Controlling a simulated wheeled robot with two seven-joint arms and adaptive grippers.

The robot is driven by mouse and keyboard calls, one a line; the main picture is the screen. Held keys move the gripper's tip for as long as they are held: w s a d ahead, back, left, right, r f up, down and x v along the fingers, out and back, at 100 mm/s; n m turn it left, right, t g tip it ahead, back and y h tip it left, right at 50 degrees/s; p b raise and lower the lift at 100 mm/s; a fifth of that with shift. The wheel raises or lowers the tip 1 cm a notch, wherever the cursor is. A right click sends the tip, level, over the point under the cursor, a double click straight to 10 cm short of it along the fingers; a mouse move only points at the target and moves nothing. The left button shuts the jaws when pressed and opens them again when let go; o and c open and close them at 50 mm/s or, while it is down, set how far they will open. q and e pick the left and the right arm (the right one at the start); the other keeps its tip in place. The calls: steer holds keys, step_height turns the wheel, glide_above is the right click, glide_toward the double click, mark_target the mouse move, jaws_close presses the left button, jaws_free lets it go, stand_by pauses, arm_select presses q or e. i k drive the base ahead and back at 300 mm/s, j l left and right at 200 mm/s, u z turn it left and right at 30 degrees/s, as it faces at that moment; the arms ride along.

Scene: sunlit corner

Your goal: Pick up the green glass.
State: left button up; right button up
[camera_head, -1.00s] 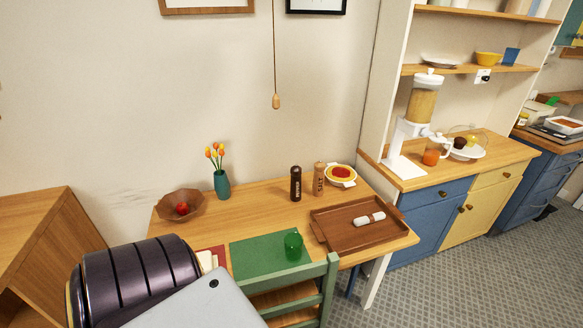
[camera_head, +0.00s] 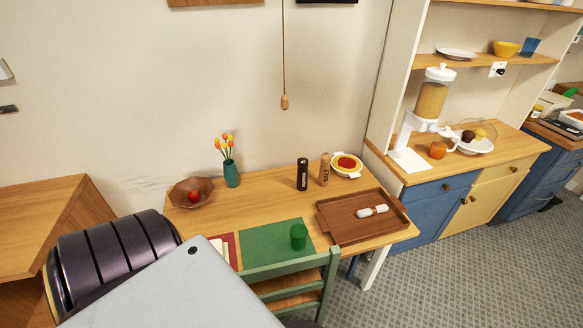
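The green glass (camera_head: 299,237) stands upright on a green placemat (camera_head: 262,243) near the front edge of the wooden table (camera_head: 258,187). Nothing touches it, and it is in plain sight beyond the green chair. Neither of my grippers shows in the head view, so I cannot see whether they are open or shut. A large dark ribbed part and a grey panel of my own body fill the lower left.
A green chair (camera_head: 329,283) stands at the table's front. A brown tray (camera_head: 338,238) with a white item lies right of the glass. Behind are a pepper mill (camera_head: 302,174), salt mill (camera_head: 325,170), pie dish (camera_head: 346,166), vase (camera_head: 231,174) and bowl (camera_head: 184,201).

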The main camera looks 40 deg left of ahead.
mark_target(298, 232)
steer(key=i+j+u, duration=0.1)
steer(key=u, duration=0.4)
steer(key=i+u, duration=0.2)
steer(key=u, duration=0.3)
steer(key=i+u, duration=0.15)
steer(key=u, duration=0.35)
